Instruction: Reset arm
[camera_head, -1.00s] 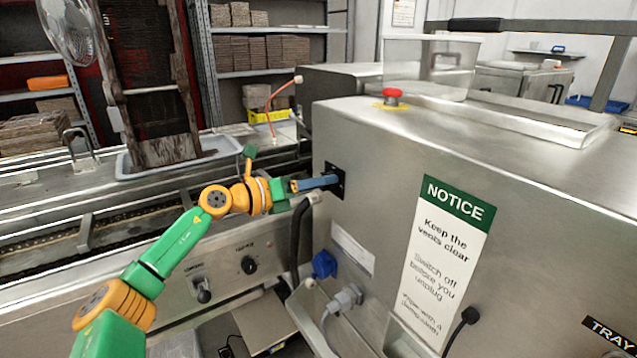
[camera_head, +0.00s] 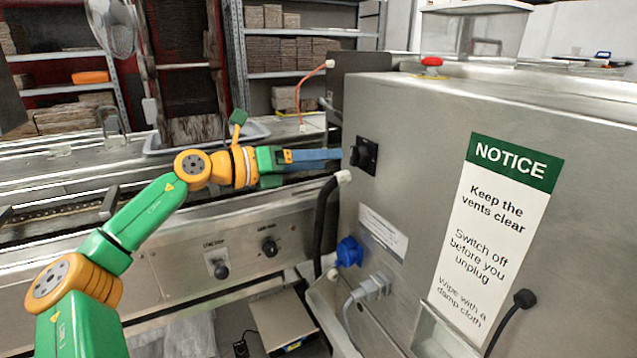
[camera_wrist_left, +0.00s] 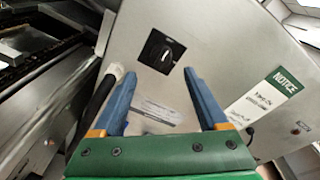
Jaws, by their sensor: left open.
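My left arm is green and orange and comes in from the left in the head view. Its left gripper (camera_head: 338,158) has blue fingers that point at the steel machine's side, close to a black rotary switch (camera_head: 364,155). In the left wrist view the two blue fingers (camera_wrist_left: 160,95) stand wide apart with nothing between them. The black switch (camera_wrist_left: 161,51) shows beyond the fingertips, in line with the gap and apart from them. My right gripper is not in view.
A steel machine (camera_head: 420,120) with a red button (camera_head: 431,61) and a notice (camera_head: 495,230) fills the right. A black hose (camera_head: 322,225), a blue plug (camera_head: 349,252) and a grey plug (camera_head: 372,288) are below the gripper. A conveyor (camera_head: 60,200) runs behind my arm.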

